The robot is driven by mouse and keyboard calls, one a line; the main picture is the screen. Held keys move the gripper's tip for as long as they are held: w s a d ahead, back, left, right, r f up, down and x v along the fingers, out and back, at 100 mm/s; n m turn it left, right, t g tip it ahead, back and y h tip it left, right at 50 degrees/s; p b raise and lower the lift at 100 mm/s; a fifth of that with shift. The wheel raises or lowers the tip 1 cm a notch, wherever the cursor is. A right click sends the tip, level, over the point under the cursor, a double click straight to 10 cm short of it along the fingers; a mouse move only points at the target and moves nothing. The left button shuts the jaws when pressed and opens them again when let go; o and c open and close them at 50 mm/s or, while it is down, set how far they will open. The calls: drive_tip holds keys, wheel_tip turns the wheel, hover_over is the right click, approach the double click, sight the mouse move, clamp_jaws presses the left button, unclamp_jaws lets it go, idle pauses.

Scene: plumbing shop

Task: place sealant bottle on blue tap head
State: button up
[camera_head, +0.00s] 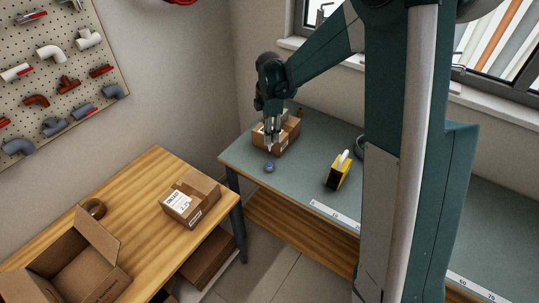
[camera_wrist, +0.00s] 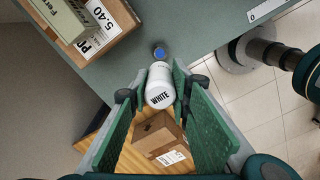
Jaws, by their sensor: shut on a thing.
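My gripper (camera_wrist: 159,97) is shut on a white sealant bottle (camera_wrist: 160,86), whose near end reads "WHITE". The bottle lies between the two green finger pads in the wrist view. The blue tap head (camera_wrist: 160,53) is a small round piece on the grey-green bench, just beyond the bottle's far end in that view. In the head view my gripper (camera_head: 270,138) hangs over the left end of the bench, above and behind the blue tap head (camera_head: 269,167). The bottle appears apart from the tap head; the exact height gap is hard to tell.
A cardboard box (camera_head: 290,131) with a carton on it (camera_wrist: 62,12) stands close behind my gripper. A yellow and black object with a white top (camera_head: 338,172) stands to the right on the bench. A wooden table (camera_head: 155,165) with boxes is at lower left.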

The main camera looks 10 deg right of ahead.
drive_tip(key=shift+f, duration=2.2)
drive_tip(key=shift+f, duration=2.05)
drive_tip(key=shift+f, duration=0.2)
drive_tip(key=o, duration=0.9)
drive_tip(key=shift+r, duration=0.2)
drive_tip(key=shift+r, duration=6)
